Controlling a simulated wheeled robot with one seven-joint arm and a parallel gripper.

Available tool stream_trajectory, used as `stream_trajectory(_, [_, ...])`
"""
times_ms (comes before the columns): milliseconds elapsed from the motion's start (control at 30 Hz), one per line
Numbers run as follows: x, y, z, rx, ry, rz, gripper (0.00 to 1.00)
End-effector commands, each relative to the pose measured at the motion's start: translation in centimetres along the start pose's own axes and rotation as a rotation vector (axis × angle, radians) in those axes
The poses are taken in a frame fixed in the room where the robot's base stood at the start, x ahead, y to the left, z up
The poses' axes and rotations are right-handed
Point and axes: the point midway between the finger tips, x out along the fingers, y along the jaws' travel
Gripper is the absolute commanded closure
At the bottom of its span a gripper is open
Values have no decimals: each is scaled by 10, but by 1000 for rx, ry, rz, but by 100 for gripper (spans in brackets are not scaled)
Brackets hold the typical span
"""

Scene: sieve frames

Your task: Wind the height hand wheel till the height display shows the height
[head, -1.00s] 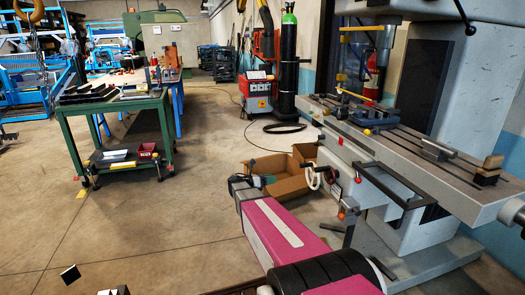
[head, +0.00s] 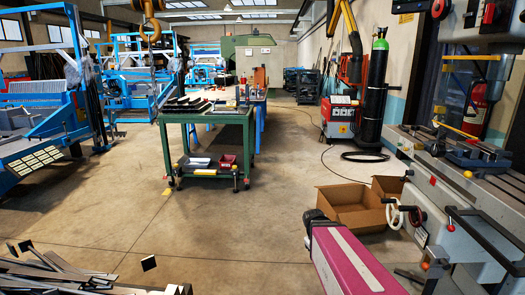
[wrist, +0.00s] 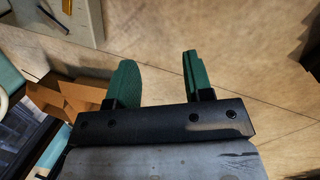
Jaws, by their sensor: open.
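The white-rimmed hand wheel (head: 394,214) sits on the front of the grey milling machine (head: 470,205), at the right of the head view. A darker crank or wheel is close beside it, and I cannot tell which of these sets the height. A pale curved rim at the left edge of the wrist view may be the same wheel. My gripper (wrist: 157,75) has its two green fingers wide apart with nothing between them, over bare floor in the wrist view. In the head view my pink arm ends left of the wheel, clear of it. I cannot make out a height display.
Open cardboard boxes (head: 352,208) stand on the floor beside the wheel; one shows in the wrist view (wrist: 72,98). A green bench (head: 205,118) stands at the back, and a red welder (head: 338,118) and dark gas cylinder (head: 374,95) at the back right. The middle floor is clear.

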Motion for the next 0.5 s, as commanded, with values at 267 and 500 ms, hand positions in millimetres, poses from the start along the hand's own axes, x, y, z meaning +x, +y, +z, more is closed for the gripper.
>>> stream_trajectory(267, [-18, -45, 14, 303, 84, -215, 48])
stream_trajectory(500, [-17, -44, 11, 311, 84, -216, 48])
